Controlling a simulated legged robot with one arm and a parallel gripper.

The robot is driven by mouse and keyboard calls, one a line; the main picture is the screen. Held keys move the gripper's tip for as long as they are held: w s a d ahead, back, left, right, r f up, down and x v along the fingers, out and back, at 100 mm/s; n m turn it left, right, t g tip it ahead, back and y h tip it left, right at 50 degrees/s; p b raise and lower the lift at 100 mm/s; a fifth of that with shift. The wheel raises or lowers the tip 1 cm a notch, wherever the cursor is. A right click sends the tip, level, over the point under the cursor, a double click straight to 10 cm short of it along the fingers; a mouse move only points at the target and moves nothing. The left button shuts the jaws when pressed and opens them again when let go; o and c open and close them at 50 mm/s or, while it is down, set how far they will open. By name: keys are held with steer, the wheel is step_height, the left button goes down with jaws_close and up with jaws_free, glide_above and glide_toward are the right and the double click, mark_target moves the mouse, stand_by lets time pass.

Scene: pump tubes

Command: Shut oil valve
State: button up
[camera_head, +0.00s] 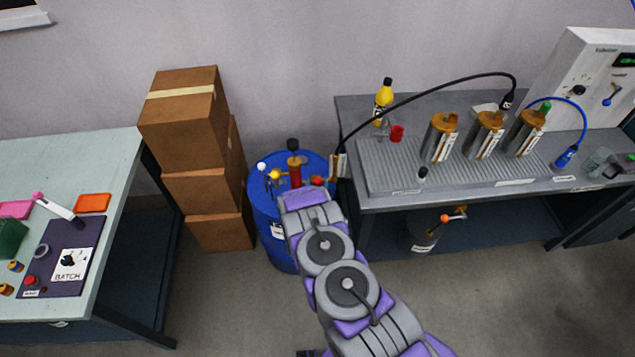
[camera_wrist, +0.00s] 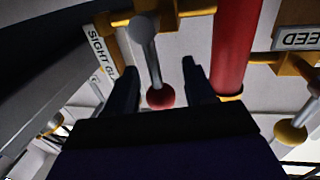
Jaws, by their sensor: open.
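A blue drum (camera_head: 262,205) stands between the boxes and the grey bench. On top are a red cylinder (camera_head: 294,174), brass fittings and ball-ended levers, with yellow (camera_head: 274,174), white (camera_head: 262,166) and red (camera_head: 317,181) knobs. No label reading "oil" can be made out. In the wrist view my gripper (camera_wrist: 158,66) is open. A grey lever with a red ball knob (camera_wrist: 160,97) hangs between its two dark fingers, with gaps on both sides. The red cylinder (camera_wrist: 234,45) is right of the fingers. My arm hides part of the drum in the head view.
Signs reading "SIGHT GL" (camera_wrist: 101,52) and "FEED" (camera_wrist: 303,39), and a yellow knob (camera_wrist: 290,133), surround the gripper. Stacked cardboard boxes (camera_head: 187,110) stand left of the drum. A grey bench (camera_head: 400,203) with metal canisters stands right. A black hose (camera_head: 430,84) arches above it.

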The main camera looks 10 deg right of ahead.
steer(key=shift+s+a+f, duration=0.15)
steer(key=shift+s+a, duration=0.05)
steer(key=shift+s, duration=0.05)
steer(key=s+a+p, duration=0.1)
steer(key=s+a, duration=0.2)
steer(key=s, duration=1.3)
steer(key=shift+s, duration=0.25)
steer(key=shift+a, duration=0.1)
steer(key=w+a+r+m+g+y, duration=0.25)
steer(key=w+a+r+g, duration=0.25)
steer(key=a+g, duration=0.25)
steer(key=s+a+r+n+g+y, duration=0.1)
steer(key=s+r+g+y, duration=0.15)
steer(key=r, duration=0.55)
steer(key=s+a+r+n+g+y, duration=0.1)
steer(key=s+r+g, duration=0.15)
steer(key=r, duration=0.45)
steer(key=s+d+r+n+g+h, duration=0.1)
steer(key=s+d+r, duration=0.5)
steer(key=s, duration=0.6)
steer(key=s+d+r+g, duration=0.3)
steer(key=s+d+r, duration=0.4)
steer(key=s, duration=0.5)
steer(key=s+d+r+n+g+h, duration=0.1)
steer(key=s+d+r+g, duration=0.2)
steer(key=s, duration=0.9)
steer(key=d+r, duration=0.3)
steer(key=shift+d+r+n+h, duration=0.15)
steer(key=shift+d+n+h, duration=0.1)
steer(key=shift+n+h, duration=0.1)
